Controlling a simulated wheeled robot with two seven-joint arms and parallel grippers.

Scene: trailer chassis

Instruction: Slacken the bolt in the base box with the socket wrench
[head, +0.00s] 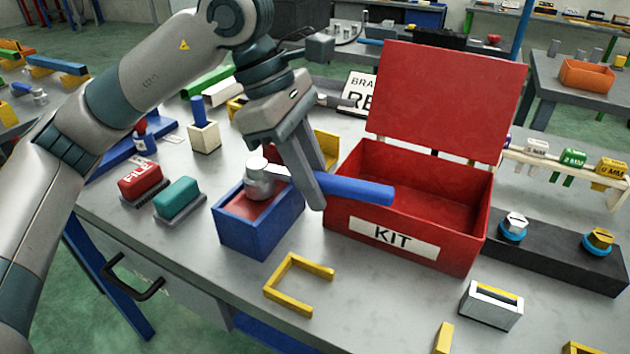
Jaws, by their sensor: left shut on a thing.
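The socket wrench (358,190) has a blue handle and a silver socket head. Its head stands in the blue base box (262,236), which has a reddish inside. The handle sticks out to the right, past the box's edge, with its end in front of the red kit box. My left gripper (316,188) reaches down from above and is shut on the wrench near where the handle meets the head. The bolt is hidden under the socket head, so I cannot tell how the socket sits on it. My right gripper is not in view.
The open red kit box (400,215) stands close on the right, lid raised. A yellow bracket (297,284) lies in front. A red block (140,180) and a teal block (180,199) sit left. A black block with bolts (556,258) is at right. The front middle is mostly clear.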

